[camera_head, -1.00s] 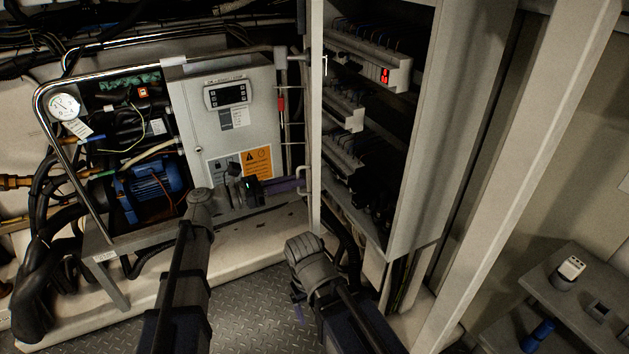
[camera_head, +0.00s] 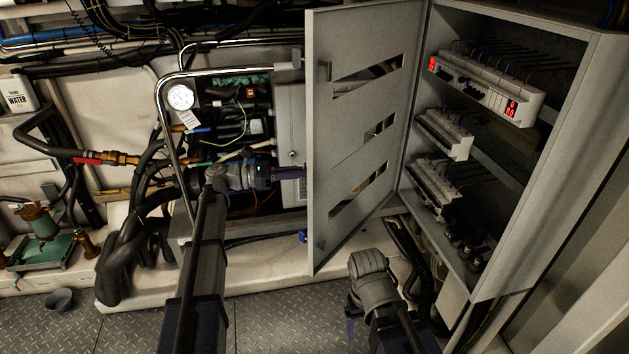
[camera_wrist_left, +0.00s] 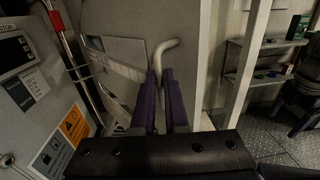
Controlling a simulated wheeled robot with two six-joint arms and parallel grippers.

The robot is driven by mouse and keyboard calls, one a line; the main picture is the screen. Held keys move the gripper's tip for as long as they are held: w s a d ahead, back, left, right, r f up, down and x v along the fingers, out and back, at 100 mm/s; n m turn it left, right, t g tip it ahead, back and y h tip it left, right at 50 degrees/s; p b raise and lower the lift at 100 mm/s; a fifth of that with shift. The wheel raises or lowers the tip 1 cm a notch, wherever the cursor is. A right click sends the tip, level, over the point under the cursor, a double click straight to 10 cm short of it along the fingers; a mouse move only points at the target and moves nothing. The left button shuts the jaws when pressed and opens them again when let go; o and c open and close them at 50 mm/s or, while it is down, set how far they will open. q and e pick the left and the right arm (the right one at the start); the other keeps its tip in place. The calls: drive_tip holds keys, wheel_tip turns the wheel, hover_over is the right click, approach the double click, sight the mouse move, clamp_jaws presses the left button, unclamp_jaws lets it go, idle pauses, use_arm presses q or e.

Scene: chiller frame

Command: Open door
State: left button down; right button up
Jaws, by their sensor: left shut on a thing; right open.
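The grey cabinet door (camera_head: 345,135) stands open. Its slotted inner face shows in the head view. My left gripper (camera_head: 288,172) reaches to the door's free edge, on the outer side. In the left wrist view, its purple fingers (camera_wrist_left: 161,105) are shut on the curved metal door handle (camera_wrist_left: 163,50). The handle is hidden behind the door in the head view. The open cabinet (camera_head: 565,75) shows rows of breakers and red displays inside. My right gripper (camera_head: 351,325) is open and empty below the door, low over the floor; its fingers are partly hidden.
A chiller frame with a bent chrome rail (camera_head: 160,110), gauge (camera_head: 180,97) and hoses stands left of the door. A grey control box (camera_head: 290,125) is partly hidden behind the door. Cables hang below the cabinet.

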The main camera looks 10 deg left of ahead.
use_arm(q)
drive_tip(key=shift+w+a, duration=1.8)
drive_tip(key=shift+w, duration=0.05)
drive_tip(key=c, duration=1)
unclamp_jaws()
drive_tip(key=shift+w+d+f, duration=0.1)
drive_tip(key=shift+d+f, duration=0.05)
drive_tip(key=shift+d, duration=0.05)
drive_tip(key=shift+o, duration=0.2)
drive_tip(key=shift+a, duration=0.15)
drive_tip(key=v, duration=0.7)
drive_tip(key=shift+s+a, duration=0.25)
drive_tip(key=shift+a, duration=0.1)
